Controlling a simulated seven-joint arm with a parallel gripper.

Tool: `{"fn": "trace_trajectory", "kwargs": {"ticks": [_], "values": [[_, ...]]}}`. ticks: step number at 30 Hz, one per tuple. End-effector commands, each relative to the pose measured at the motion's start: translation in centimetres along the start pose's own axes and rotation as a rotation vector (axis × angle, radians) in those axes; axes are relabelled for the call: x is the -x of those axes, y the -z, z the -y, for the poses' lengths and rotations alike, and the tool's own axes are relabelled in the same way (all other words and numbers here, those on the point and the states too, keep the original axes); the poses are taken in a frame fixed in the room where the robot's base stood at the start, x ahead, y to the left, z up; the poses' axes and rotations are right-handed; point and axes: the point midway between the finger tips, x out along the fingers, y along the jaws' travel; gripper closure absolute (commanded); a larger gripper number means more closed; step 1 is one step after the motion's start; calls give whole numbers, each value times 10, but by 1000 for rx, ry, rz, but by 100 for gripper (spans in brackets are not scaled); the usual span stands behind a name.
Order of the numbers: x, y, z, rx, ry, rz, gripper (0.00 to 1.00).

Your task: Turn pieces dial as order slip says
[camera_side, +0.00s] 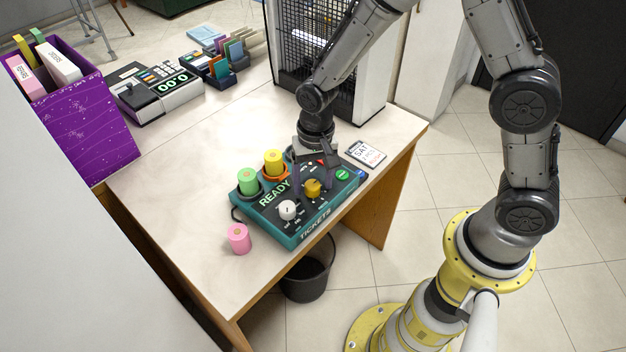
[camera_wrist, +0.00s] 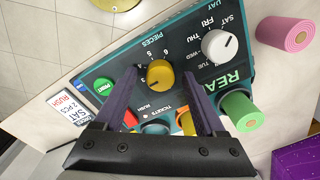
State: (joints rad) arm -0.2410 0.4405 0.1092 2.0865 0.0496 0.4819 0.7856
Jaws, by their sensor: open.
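The teal ticket machine (camera_side: 262,215) sits on the counter. Its yellow pieces dial (camera_wrist: 160,73) also shows in the side view (camera_side: 313,188). A dark mark shows on the dial, but I cannot tell which number it points to. My gripper (camera_wrist: 158,75) is open, with one dark finger on each side of the dial; I cannot tell whether they touch it. My gripper also shows from the side (camera_side: 314,186), over the machine. The order slip (camera_wrist: 67,112) reads SAT, 2 PCS, RUSH; it lies beside the machine in the side view (camera_side: 366,154).
A white day dial (camera_wrist: 219,46) is next to the pieces dial. A green button (camera_wrist: 104,87) is on the other side. Green (camera_side: 248,181) and yellow (camera_side: 273,162) rolls stand in the machine. A pink roll (camera_side: 239,239) stands on the counter (camera_side: 180,190), which is clear behind it.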

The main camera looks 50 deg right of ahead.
Motion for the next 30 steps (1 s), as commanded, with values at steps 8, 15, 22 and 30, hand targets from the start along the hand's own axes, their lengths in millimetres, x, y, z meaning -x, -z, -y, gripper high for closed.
{"fn": "trace_trajectory", "kwargs": {"ticks": [8, 15, 22, 30], "values": [[-3, 0, 0, 0, 1, -1, 28], [-2, 0, 0, 0, 0, -1, 62], [-2, 0, 0, 0, 1, -1, 100], [-2, 0, 0, 17, 1, 0, 100]]}}
